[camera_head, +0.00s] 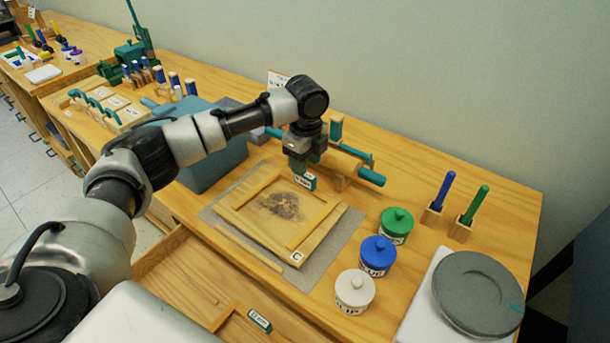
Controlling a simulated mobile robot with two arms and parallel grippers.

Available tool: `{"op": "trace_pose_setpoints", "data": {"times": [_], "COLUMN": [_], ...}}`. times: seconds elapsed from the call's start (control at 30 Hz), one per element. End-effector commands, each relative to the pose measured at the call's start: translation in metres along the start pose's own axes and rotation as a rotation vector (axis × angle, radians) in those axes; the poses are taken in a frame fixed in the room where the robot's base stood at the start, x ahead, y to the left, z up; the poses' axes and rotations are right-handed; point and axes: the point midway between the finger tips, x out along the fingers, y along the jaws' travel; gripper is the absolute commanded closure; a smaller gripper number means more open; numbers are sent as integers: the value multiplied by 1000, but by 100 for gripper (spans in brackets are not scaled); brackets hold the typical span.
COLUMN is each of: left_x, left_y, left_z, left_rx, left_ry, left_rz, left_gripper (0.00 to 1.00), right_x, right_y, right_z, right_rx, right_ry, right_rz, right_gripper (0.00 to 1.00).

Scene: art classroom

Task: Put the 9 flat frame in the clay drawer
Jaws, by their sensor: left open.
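A flat square wooden frame (322,238) with a dark smudged middle lies on a grey mat (335,267). A small white tag with a dark mark, hard to read, is at its front corner. My left gripper (303,176) is open above the frame's back edge, pointing down. A small teal piece with a white label (308,182) shows at its fingertips; I cannot tell whether it lies between the fingers. An open wooden drawer (185,272) juts out below the table's front edge, with a teal-labelled piece (259,319) at its divider. My right gripper is not in view.
Green (396,225), blue (377,256) and white (354,291) lidded jars stand right of the mat. A grey turntable (477,292) is at the front right. A blue-grey box (208,160) and a wooden roller with teal handles (340,162) stand behind the frame.

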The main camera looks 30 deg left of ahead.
Motion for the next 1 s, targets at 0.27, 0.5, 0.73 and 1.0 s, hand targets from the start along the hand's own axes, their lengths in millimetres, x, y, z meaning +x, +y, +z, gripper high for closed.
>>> {"op": "trace_pose_setpoints", "data": {"times": [0.27,0.5,0.73,1.0], "left_x": [-49,-60,-60,-59], "left_y": [0,0,0,0], "left_z": [-1,-1,-1,0], "left_rx": [-1,-1,-1,-1], "left_ry": [1,0,0,0], "left_rz": [-2,0,0,1], "left_gripper": [56,56,56,56], "right_x": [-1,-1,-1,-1], "right_y": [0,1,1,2], "right_z": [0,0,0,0], "right_rx": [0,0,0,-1], "right_ry": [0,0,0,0], "right_rz": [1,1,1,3], "right_gripper": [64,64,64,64]}}
